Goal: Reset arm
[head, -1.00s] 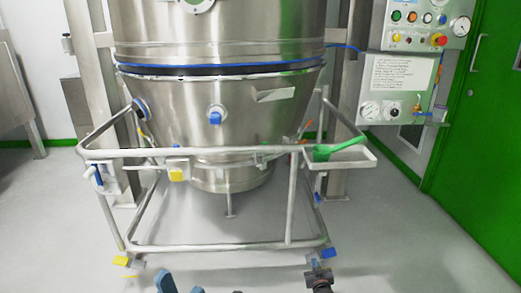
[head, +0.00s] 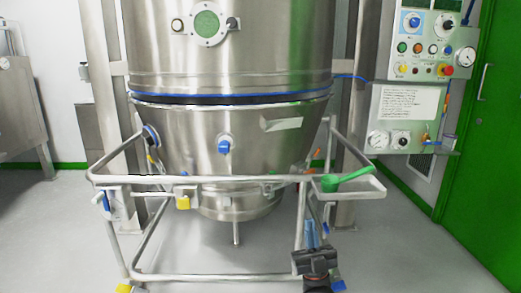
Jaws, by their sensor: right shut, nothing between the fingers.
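My right gripper (head: 312,234) shows at the bottom of the head view, right of centre, with blue fingers pointing up and a dark wrist below. Its fingers are together with nothing between them. In the picture it overlaps the front right post of the trolley frame (head: 220,277); I cannot tell how much space lies between them. My left gripper is not in view. A green scoop (head: 345,180) lies in a small metal tray (head: 372,193) on the trolley's right side, above my right gripper in the picture.
A large steel vessel (head: 228,75) with a conical bowl (head: 185,135) stands in the trolley frame. A control panel (head: 425,45) is at the upper right, beside a green door (head: 490,160). Grey floor (head: 410,255) is clear at the lower right.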

